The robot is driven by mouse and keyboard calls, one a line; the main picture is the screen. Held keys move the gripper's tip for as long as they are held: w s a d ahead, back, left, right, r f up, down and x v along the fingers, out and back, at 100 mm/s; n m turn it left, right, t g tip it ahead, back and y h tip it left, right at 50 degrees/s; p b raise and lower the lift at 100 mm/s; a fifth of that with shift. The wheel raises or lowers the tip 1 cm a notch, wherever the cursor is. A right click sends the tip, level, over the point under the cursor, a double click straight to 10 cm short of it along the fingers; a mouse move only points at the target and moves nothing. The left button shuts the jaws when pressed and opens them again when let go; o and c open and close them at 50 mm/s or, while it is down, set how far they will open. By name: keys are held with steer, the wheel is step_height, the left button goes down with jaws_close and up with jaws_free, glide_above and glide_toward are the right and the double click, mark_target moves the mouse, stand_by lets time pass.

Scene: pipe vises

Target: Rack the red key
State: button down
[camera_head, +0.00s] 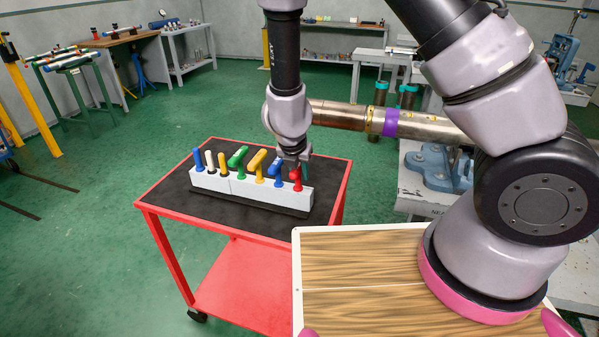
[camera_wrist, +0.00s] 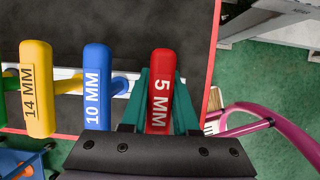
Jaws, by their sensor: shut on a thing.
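The red key (camera_head: 296,174) is at the right end of the white rack block (camera_head: 240,188) on the red cart. In the wrist view the red key (camera_wrist: 161,85) shows its red handle, marked 5 MM. My gripper (camera_head: 298,166) is above the rack's right end. In the wrist view my gripper (camera_wrist: 160,110) has its teal fingers closed on both sides of the red handle. The key's lower part is hidden, so I cannot tell how deep it sits in the rack.
The blue 10 MM key (camera_wrist: 97,85) stands just left of the red one, with the yellow 14 MM key (camera_wrist: 38,90) beyond it. Several other coloured keys fill the row leftward. The red cart (camera_head: 240,283) has a dark top with bare room in front of the rack.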

steer(key=shift+f, duration=0.1)
steer(key=c, duration=0.6)
jaws_free()
steer(key=v, duration=1.1)
